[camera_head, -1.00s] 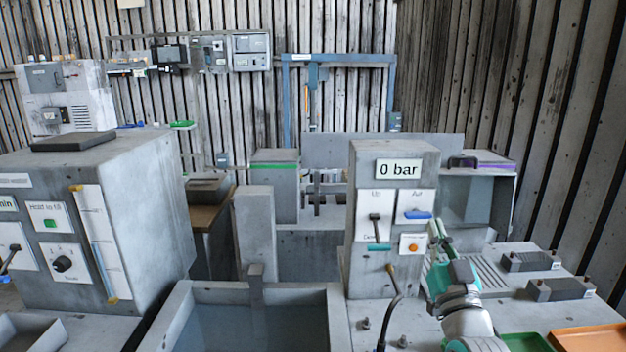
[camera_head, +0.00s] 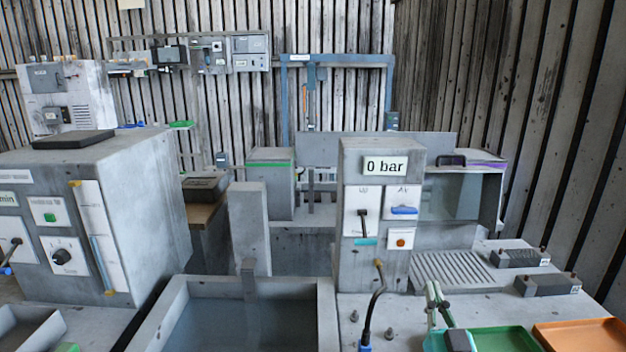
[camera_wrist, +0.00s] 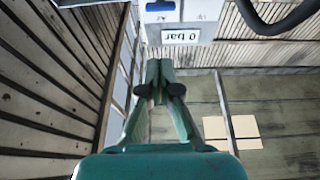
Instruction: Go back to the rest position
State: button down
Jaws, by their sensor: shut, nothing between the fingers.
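In the head view part of my arm end (camera_head: 440,310) shows low at the lower right, in front of the grey panel box (camera_head: 382,270) with the "0 bar" display (camera_head: 385,166). The same display shows upside down at the top of the wrist view (camera_wrist: 182,37).
A water basin (camera_head: 325,315) stands left of my arm. A green tray (camera_head: 510,340) and an orange tray (camera_head: 585,335) lie at the lower right. A black hose (camera_head: 376,305) rises in front of the panel box. Dark blocks (camera_head: 548,285) lie on the right bench.

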jog(key=s+a+f+g, duration=0.3)
jog(key=s+f, duration=1.7)
jog(key=s, duration=0.1)
jog(key=s+f+g, duration=0.1)
jog(key=s+g, duration=0.1)
jog(key=s, duration=1.1)
jog(key=s+a+f+g, duration=0.1)
jog(key=s+g, duration=0.1)
jog(key=s, duration=1)
jog(key=shift+s+f+n, duration=0.3)
jog(key=shift+s+f, duration=0.05)
jog(key=shift+f, duration=0.05)
